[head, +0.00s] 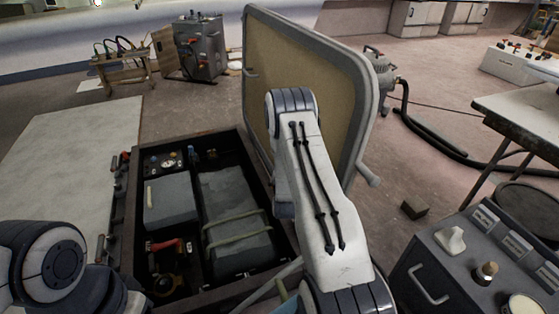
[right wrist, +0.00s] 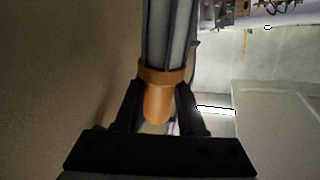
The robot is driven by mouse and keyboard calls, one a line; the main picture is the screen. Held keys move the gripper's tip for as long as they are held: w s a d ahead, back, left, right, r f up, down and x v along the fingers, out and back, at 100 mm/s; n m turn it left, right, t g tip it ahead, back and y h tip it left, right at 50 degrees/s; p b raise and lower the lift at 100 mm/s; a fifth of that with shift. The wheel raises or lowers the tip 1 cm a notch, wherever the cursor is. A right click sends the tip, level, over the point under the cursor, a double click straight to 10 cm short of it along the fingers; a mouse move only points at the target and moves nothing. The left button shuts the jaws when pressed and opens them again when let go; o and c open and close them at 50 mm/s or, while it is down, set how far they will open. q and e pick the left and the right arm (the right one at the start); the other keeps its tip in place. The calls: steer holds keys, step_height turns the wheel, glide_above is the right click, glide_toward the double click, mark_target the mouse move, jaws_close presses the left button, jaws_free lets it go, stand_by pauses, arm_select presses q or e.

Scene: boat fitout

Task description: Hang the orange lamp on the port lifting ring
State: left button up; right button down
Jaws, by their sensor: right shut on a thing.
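In the right wrist view, my right gripper (right wrist: 158,98) is shut on the orange lamp (right wrist: 165,73), with the lamp's rounded orange end between its two fingers. The lamp's pale body with dark bars runs up out of the picture. In the head view my right arm reaches over the open locker toward the raised hatch lid (head: 325,62), and its own links hide the gripper and lamp. Only part of my left arm shows at the lower left; its gripper is out of view. I cannot make out the port lifting ring in either view.
The open locker (head: 127,215) holds a grey box (head: 170,201), a strapped grey case (head: 235,190) and small tools. A grey cabinet with loose items (head: 420,262) stands at lower right. A tan wall-like surface (right wrist: 60,90) lies close left of the lamp.

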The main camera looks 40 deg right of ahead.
steer(key=shift+s+d+f+b, duration=0.1)
steer(key=shift+d+f+b, duration=0.2)
steer(key=shift+f+b, duration=0.3)
steer(key=shift+s+d+f+b, duration=0.1)
steer(key=shift+d+f+b, duration=0.3)
steer(key=shift+f, duration=0.3)
steer(key=shift+d+f+b, duration=0.2)
steer(key=shift+f+b, duration=0.35)
steer(key=shift+f, duration=0.1)
steer(key=shift+c, duration=2.1)
jaws_free()
steer(key=o, duration=0.4)
steer(key=shift+f, duration=0.1)
steer(key=shift+s+a, duration=0.1)
